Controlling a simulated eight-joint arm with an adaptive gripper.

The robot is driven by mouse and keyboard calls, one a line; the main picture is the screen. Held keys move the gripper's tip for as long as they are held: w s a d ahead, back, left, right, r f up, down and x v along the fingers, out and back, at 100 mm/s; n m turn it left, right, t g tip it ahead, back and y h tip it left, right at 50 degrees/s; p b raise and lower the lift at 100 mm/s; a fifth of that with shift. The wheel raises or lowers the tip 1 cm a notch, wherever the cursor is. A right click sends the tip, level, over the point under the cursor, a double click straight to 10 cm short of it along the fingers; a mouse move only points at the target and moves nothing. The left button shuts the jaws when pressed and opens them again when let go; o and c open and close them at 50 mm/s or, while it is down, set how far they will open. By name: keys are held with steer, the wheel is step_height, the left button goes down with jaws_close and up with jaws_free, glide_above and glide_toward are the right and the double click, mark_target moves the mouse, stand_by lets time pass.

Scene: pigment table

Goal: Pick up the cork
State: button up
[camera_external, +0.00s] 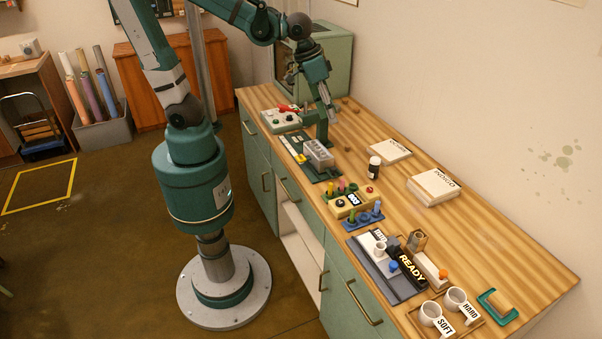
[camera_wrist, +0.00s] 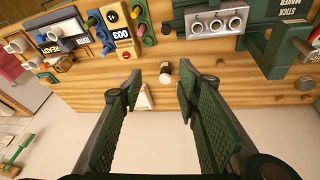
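Small brown pieces that look like corks lie near the wall on the back part of the wooden table. In the external view one (camera_external: 348,135) lies in front of my gripper and another (camera_external: 346,100) lies behind it; they are too small to tell apart for sure. In the wrist view a small brown round piece (camera_wrist: 220,63) shows just beyond my right finger. My gripper (camera_external: 327,112) points down over the back of the table. In the wrist view my gripper (camera_wrist: 161,80) is open, with nothing held between its green ridged pads.
A black-and-white bottle (camera_external: 374,166) stands mid-table, with white boxes (camera_external: 432,187) near the wall. A green stick maker with a grey mould (camera_external: 318,153) stands beside my gripper. A READY tray (camera_external: 380,268) and white cups (camera_external: 431,312) are at the near end.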

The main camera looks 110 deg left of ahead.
steer(key=w+a+f+n+g+b, duration=0.1)
steer(key=w+a+f+n, duration=0.1)
steer(key=a+f, duration=0.3)
steer(key=w+a+f+n+g, duration=0.1)
steer(key=w+a+f+n, duration=0.15)
steer(key=a, duration=0.45)
steer(key=n+g+h+b, duration=0.1)
steer(key=n+g+b, duration=0.1)
steer(key=n, duration=0.2)
glide_above(348, 146)
step_height(348, 146, down, 12)
steer(key=shift+r, duration=0.15)
steer(key=shift+p, duration=0.3)
steer(key=shift+f, duration=1.3)
steer(key=shift+f, duration=0.15)
steer(key=shift+s+f+b, duration=0.1)
steer(key=shift+f+b, duration=0.35)
steer(key=shift+f, duration=2.05)
steer(key=shift+c, duration=0.6)
steer(key=c, duration=0.6)
